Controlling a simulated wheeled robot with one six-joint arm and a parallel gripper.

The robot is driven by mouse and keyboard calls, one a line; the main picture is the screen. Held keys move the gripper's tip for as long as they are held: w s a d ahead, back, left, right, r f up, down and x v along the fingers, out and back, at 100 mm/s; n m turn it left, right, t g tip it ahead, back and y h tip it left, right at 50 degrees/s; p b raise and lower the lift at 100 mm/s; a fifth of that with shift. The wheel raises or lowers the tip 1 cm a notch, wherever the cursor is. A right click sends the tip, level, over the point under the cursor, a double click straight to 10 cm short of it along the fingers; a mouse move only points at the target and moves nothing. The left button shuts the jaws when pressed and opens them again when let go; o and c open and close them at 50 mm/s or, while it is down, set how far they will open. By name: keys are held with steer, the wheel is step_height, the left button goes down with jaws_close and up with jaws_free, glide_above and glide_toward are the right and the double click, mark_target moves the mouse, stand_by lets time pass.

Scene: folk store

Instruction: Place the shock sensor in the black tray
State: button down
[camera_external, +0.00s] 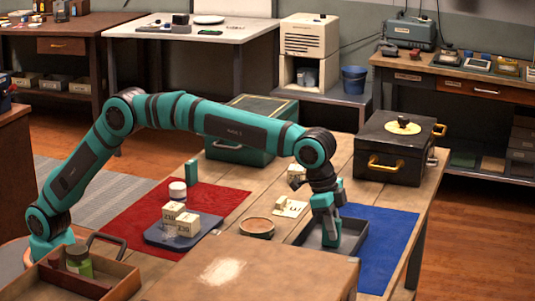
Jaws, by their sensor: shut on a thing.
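My gripper (327,232) points down into the black tray (354,246), which lies across the left edge of the blue mat (392,228). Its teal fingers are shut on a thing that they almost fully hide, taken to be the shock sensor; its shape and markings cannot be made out. The fingertips are low, inside the tray's outline. I cannot tell whether the held thing touches the tray floor.
A round brown dish (257,228) and a small white card with a piece on it (290,208) lie left of the gripper. Labelled boxes stand on a blue-grey tray (160,238). A black case (392,150) and a green case (250,150) stand behind.

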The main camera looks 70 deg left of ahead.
steer(key=shift+f, duration=0.1)
steer(key=c, duration=1.3)
jaws_free()
steer(key=v, duration=1.2)
